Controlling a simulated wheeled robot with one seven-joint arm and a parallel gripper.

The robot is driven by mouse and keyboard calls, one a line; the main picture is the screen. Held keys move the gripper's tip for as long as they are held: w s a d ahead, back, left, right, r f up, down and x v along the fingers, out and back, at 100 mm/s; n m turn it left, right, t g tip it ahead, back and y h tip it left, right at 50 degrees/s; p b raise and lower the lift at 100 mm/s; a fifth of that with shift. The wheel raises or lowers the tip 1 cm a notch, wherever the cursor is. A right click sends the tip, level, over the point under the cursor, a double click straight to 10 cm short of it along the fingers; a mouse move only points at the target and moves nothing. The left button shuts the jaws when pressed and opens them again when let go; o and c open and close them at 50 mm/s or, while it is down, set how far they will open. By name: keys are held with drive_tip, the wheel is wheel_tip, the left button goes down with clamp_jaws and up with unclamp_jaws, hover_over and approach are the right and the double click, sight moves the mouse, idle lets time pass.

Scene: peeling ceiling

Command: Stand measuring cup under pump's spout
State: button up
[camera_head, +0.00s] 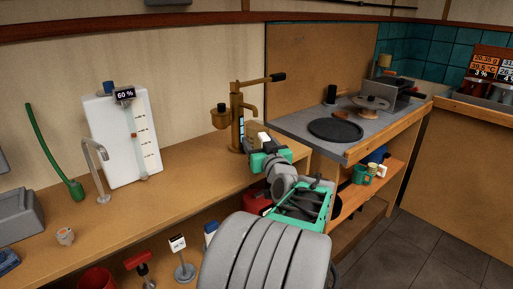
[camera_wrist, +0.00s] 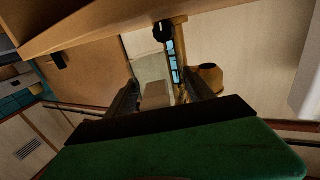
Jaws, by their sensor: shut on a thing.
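The brass pump (camera_head: 238,125) stands on the wooden counter by the wall, with a lever handle to the upper right and a curved spout (camera_head: 252,110) on its right side. My gripper (camera_head: 262,150) is at the counter's right end, in front of the pump. It is shut on a small pale thing (camera_head: 263,138), likely the measuring cup. In the wrist view the pale thing (camera_wrist: 156,95) sits between the fingers of my gripper (camera_wrist: 160,85); its shape is partly hidden. The pump (camera_wrist: 178,60) shows close beyond the fingers. I cannot tell whether the cup touches the counter.
A white tank (camera_head: 118,150) marked 60 % and a grey tap (camera_head: 98,170) stand on the counter's left part. A green stemmed thing (camera_head: 75,188) is beside them. A grey worktop (camera_head: 300,125) with a dark round plate (camera_head: 335,130) lies right of the pump. The counter's middle is clear.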

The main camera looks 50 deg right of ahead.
drive_tip(key=shift+x, duration=0.85)
drive_tip(key=shift+w+f, duration=0.1)
drive_tip(key=shift+f, duration=1.6)
drive_tip(key=shift+d+f+b, duration=0.1)
drive_tip(key=shift+f+b, duration=0.15)
drive_tip(key=shift+b, duration=0.05)
drive_tip(key=o, duration=1.5)
drive_tip(key=shift+r, duration=0.1)
drive_tip(key=shift+r+p, duration=0.2)
drive_tip(key=shift+p, duration=0.15)
drive_tip(key=b+v, duration=0.1)
drive_tip(key=v, duration=1.1)
